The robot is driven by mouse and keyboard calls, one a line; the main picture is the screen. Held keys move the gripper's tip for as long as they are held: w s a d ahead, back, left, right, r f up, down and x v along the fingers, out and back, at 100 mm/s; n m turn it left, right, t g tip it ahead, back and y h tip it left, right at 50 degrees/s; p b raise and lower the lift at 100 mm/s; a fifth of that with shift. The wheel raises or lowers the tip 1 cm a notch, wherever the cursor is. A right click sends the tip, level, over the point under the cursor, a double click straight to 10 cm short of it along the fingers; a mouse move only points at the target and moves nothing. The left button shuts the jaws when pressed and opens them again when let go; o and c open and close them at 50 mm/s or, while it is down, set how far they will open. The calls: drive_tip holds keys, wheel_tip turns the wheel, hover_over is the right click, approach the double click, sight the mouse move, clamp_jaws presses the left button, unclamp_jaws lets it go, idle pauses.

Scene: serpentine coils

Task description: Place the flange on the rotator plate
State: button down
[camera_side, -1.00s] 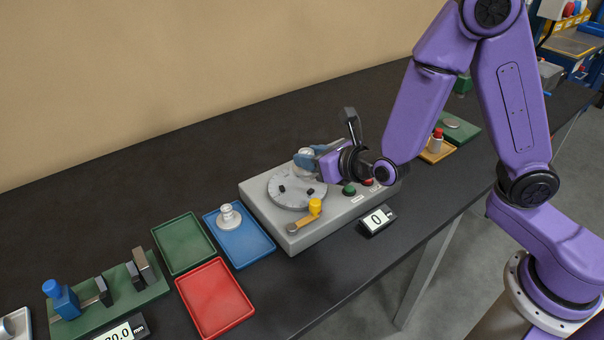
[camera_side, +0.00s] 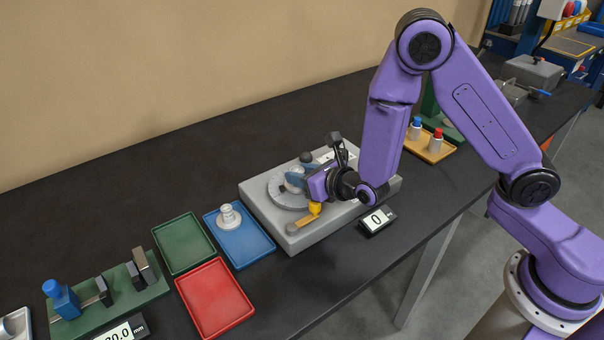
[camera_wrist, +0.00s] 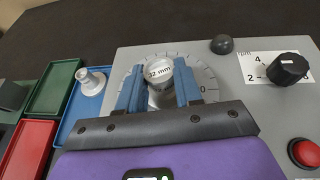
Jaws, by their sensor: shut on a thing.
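My gripper (camera_wrist: 160,92) is shut on a light grey flange (camera_wrist: 158,72) marked "32 mm", with a blue finger on each side. In the side view my gripper (camera_side: 294,176) is over the rotator plate (camera_side: 284,199), a round grey disc with a scale on top of a grey box. The plate also shows around the flange in the wrist view (camera_wrist: 206,80). My fingers hide much of the flange and the plate's centre; I cannot tell whether the flange touches the plate.
A second pale flanged part (camera_side: 230,216) stands in the blue tray (camera_side: 253,250). A green tray (camera_side: 183,243) and a red tray (camera_side: 215,298) are beside it. The box carries a yellow-knobbed crank (camera_side: 305,222), a black dial (camera_wrist: 287,68) and a red button (camera_wrist: 304,152).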

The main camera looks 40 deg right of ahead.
drive_tip(key=c, duration=0.8)
unclamp_jaws()
drive_tip(key=shift+f, duration=0.15)
drive_tip(key=shift+o, duration=0.2)
drive_tip(key=shift+s+r, duration=0.15)
drive_tip(key=shift+r, duration=0.1)
drive_tip(key=v, duration=1.1)
drive_tip(key=shift+s, duration=0.3)
drive_tip(key=shift+d+r, duration=0.1)
drive_tip(key=shift+r, duration=0.05)
